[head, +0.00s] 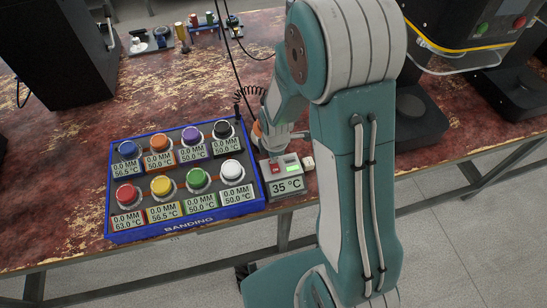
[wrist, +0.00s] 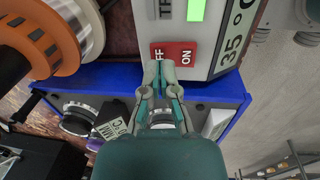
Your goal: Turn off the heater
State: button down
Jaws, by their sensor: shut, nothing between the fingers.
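The grey heater control box (head: 287,186) stands against the right end of the blue tray. It has a display reading 35 °C, a lit green lamp (head: 291,168) and a red switch (head: 275,169). In the wrist view the red rocker switch (wrist: 175,53) bears OFF on the left and ON on the right. The green lamp (wrist: 196,9) is lit there too. My gripper (wrist: 160,66) is shut and empty, its tips over the OFF side and partly covering that word. Contact with the switch cannot be told. In the head view my arm partly hides the area behind the box.
The blue tray (head: 184,229) marked BANDING holds several coloured knobs with small readouts. A coiled black cable (head: 250,92) runs behind the box. A black machine (head: 480,25) stands at the right. The worn red table (head: 60,150) is clear to the left of the tray.

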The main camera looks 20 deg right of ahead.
jog(key=shift+f, duration=0.55)
jog(key=shift+w+f, duration=0.1)
jog(key=shift+f, duration=0.05)
jog(key=shift+s+r, duration=0.25)
jog(key=shift+s, duration=0.5)
